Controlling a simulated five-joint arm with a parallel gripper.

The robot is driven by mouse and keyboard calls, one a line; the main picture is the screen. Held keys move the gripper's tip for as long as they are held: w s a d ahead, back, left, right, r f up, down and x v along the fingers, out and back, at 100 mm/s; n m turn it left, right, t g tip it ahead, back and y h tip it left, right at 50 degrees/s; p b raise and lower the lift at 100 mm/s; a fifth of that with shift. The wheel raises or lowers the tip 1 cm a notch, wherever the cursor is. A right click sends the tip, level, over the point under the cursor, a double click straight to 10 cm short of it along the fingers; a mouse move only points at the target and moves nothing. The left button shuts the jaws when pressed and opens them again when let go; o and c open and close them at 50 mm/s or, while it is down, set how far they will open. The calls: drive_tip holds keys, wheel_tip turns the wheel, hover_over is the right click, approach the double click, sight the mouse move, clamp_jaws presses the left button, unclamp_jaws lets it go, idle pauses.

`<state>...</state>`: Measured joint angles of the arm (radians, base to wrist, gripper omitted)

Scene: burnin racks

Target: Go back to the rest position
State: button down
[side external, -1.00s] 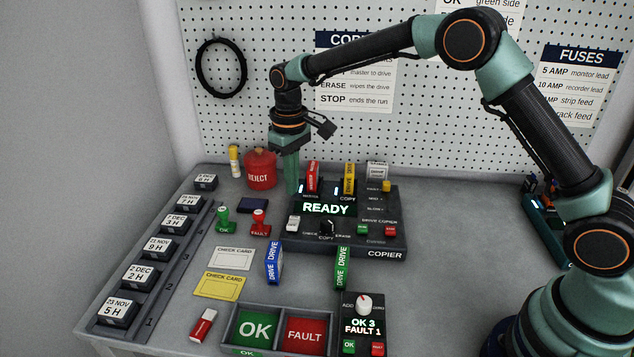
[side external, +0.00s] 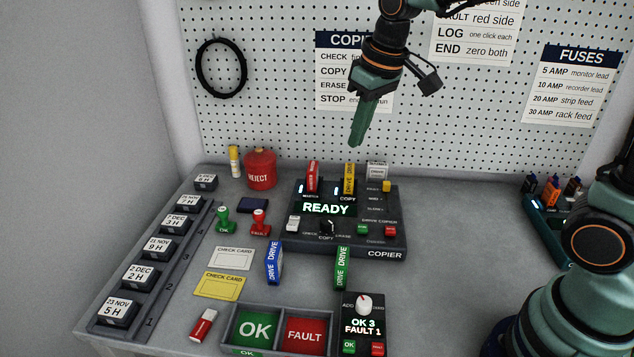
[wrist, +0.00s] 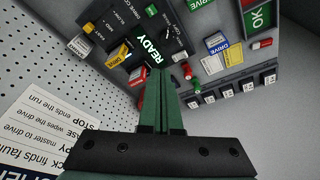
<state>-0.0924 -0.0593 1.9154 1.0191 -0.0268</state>
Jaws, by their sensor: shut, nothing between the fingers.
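My gripper (side external: 357,138) is in the air in front of the pegboard, above the back of the copier (side external: 388,238). Its green fingers are together with nothing between them, pointing down and slightly left. In the wrist view my gripper (wrist: 166,80) shows shut, with the bench beyond it. The copier display reads READY. A red drive (side external: 312,177) and a yellow drive (side external: 349,178) stand upright in the copier. My gripper is clear of everything.
A red REJECT can (side external: 260,170) stands at the back left. An OK/FAULT tray (side external: 279,312) is at the front. A fuse holder (side external: 545,215) is at right. The air around my gripper is free.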

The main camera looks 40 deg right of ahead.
drive_tip(key=s+d+m+t, duration=0.1)
drive_tip(key=s+d+t, duration=0.1)
drive_tip(key=s, duration=0.9)
drive_tip(key=shift+s+d+f+t, duration=0.25)
drive_tip(key=shift+d+t, duration=0.05)
drive_tip(key=shift+d, duration=0.55)
